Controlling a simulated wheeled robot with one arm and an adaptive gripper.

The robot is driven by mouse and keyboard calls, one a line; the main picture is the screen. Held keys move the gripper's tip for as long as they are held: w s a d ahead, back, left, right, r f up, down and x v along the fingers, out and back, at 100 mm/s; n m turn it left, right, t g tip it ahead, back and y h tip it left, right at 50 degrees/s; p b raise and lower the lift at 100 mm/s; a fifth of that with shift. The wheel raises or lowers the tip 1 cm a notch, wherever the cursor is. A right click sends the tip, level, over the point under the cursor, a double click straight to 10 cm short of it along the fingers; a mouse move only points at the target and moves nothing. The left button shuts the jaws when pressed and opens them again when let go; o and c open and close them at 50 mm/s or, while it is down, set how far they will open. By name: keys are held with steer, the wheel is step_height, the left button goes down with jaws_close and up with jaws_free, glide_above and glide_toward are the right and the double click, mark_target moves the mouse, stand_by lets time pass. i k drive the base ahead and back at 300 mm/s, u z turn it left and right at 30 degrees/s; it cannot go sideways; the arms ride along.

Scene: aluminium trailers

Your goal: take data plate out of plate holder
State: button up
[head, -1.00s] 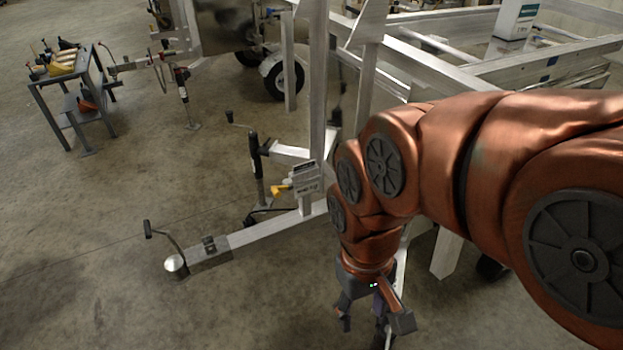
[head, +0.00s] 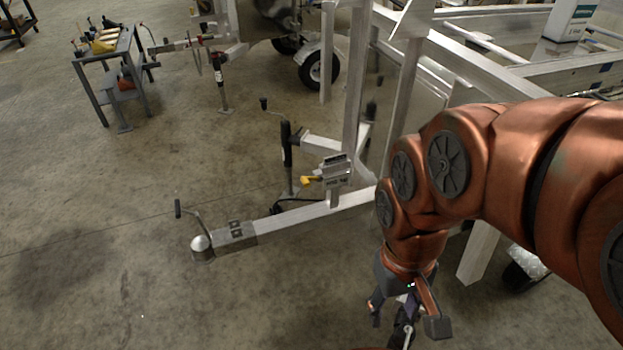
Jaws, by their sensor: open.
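A small grey box-like fitting with a printed label (head: 337,171) stands on the trailer's drawbar, left of my arm in the head view. It may be the plate holder with the data plate, but the print is too small to read. A yellow part (head: 312,181) sticks out at its left side. My gripper (head: 405,318) is open and points down at the bottom of the view, lower and to the right of this fitting, apart from it. Part of the space between the fingers is hard to make out, and I see no plate there.
The aluminium drawbar (head: 300,220) runs to a hitch coupler (head: 202,246) at the lower left. A jack (head: 287,155) and upright posts stand close by. A workbench with tools (head: 112,75) is at the upper left. The concrete floor at lower left is clear.

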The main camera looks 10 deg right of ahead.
mark_target(337, 158)
steer(key=u, duration=0.45)
steer(key=k, duration=0.55)
steer(key=u, duration=1.05)
steer(key=i, duration=1.1)
steer(key=z, duration=0.85)
steer(key=i, duration=0.4)
steer(key=z, duration=0.3)
